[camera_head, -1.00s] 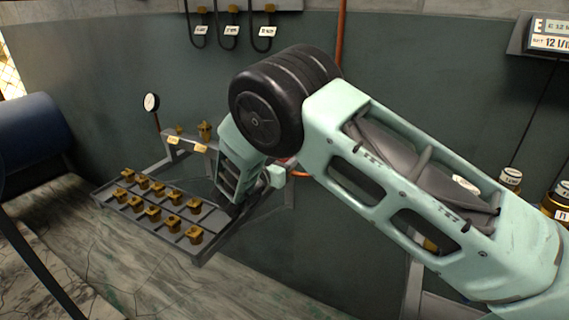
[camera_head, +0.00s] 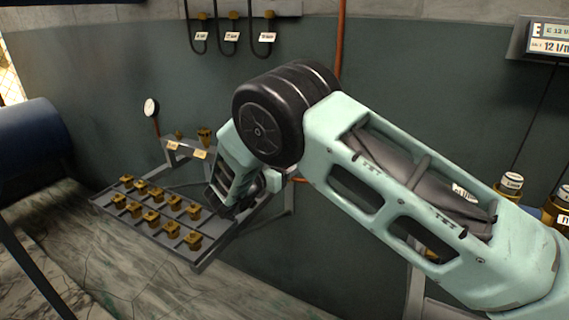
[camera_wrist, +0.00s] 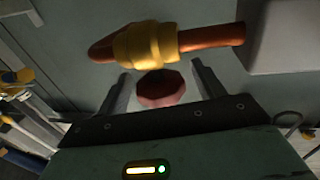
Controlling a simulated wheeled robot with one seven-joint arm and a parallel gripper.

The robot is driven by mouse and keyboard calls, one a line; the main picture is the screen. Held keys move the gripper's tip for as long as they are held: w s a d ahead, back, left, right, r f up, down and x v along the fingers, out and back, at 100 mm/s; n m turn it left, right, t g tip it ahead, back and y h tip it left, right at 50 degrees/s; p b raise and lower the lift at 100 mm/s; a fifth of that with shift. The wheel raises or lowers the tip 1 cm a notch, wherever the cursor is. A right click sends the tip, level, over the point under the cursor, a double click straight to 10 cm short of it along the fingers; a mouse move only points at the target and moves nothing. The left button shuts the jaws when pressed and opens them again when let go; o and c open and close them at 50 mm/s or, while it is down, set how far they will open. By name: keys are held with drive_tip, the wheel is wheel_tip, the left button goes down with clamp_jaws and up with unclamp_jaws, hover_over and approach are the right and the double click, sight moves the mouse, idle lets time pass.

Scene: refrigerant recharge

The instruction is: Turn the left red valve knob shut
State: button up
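In the wrist view, a dull red, faceted knob (camera_wrist: 160,88) sits between the two fingers of my gripper (camera_wrist: 160,75). The fingers are open, one on each side of the knob, with a visible gap on both sides. Just beyond the knob runs an orange-brown pipe (camera_wrist: 210,39) with a yellow fitting (camera_wrist: 146,45) around it. In the head view, my arm hides the knob and my fingers. Whether this knob is the left one cannot be told from these frames.
A grey tray (camera_head: 214,240) with several brass fittings (camera_head: 152,216) is left of my arm in the head view. A round gauge (camera_head: 151,107) stands behind it. Labelled hoses hang on the wall above. A pale block (camera_wrist: 283,38) is at the wrist view's upper right.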

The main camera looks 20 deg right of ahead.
drive_tip(key=b+v, duration=0.2)
drive_tip(key=v, duration=1.5)
drive_tip(key=shift+a, duration=0.2)
